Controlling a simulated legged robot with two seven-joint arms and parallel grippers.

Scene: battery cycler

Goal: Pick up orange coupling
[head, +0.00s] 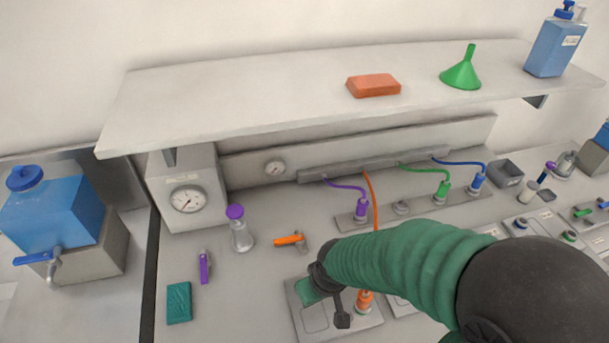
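An orange coupling (364,301) stands upright on a light grey plate (312,320) at the bottom centre of the head view. An orange cable runs up from it, partly hidden by my green-sleeved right arm. My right gripper (338,304) reaches in from the right, just left of the coupling. One dark finger points down beside the coupling, apparently apart from it; the other finger is not clear, so I cannot tell the opening. A second orange-handled fitting (290,240) lies on the bench farther back. My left gripper is not in view.
Purple (361,208), green (442,189) and blue (477,180) couplings stand on a strip behind. A purple-capped bottle (239,229), a purple marker (204,267) and a teal sponge (179,303) are to the left. A shelf (240,100) overhangs the bench's back.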

